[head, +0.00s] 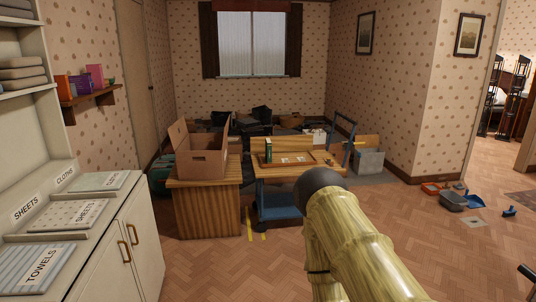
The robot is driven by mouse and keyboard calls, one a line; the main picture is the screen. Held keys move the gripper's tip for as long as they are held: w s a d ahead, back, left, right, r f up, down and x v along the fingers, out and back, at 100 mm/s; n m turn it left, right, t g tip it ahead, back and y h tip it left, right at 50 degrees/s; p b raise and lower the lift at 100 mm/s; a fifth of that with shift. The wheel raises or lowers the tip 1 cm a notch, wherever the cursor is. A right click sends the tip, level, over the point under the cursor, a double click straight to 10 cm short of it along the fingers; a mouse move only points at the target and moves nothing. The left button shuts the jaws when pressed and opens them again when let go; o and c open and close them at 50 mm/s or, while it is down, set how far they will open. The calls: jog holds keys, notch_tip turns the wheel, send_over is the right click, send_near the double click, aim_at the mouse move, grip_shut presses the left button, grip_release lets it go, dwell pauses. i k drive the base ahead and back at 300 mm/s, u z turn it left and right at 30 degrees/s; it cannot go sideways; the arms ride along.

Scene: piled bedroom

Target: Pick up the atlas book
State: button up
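No title can be read, so I cannot tell which book is the atlas. A dark green upright item that looks like a book (268,150) stands at the back of the wooden table (292,177), to the right of the cardboard box. An orange book (65,87), a purple one (97,76) and a pink one (95,70) stand on a wall shelf at the left. My arm rises from the bottom, right of centre, and ends in view at a dark rounded joint. My gripper is not seen.
An open cardboard box (203,160) sits on a wooden cabinet (207,209) beside the table. A white cabinet (125,243) with labelled folded linens stands at the left. Dark clutter fills the far wall. Parquet floor is clear in front.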

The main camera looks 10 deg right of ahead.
aim_at(268, 142)
jog(key=z, duration=0.2)
jog(key=i, duration=1.95)
jog(key=z, duration=0.2)
jog(key=i, duration=1.6)
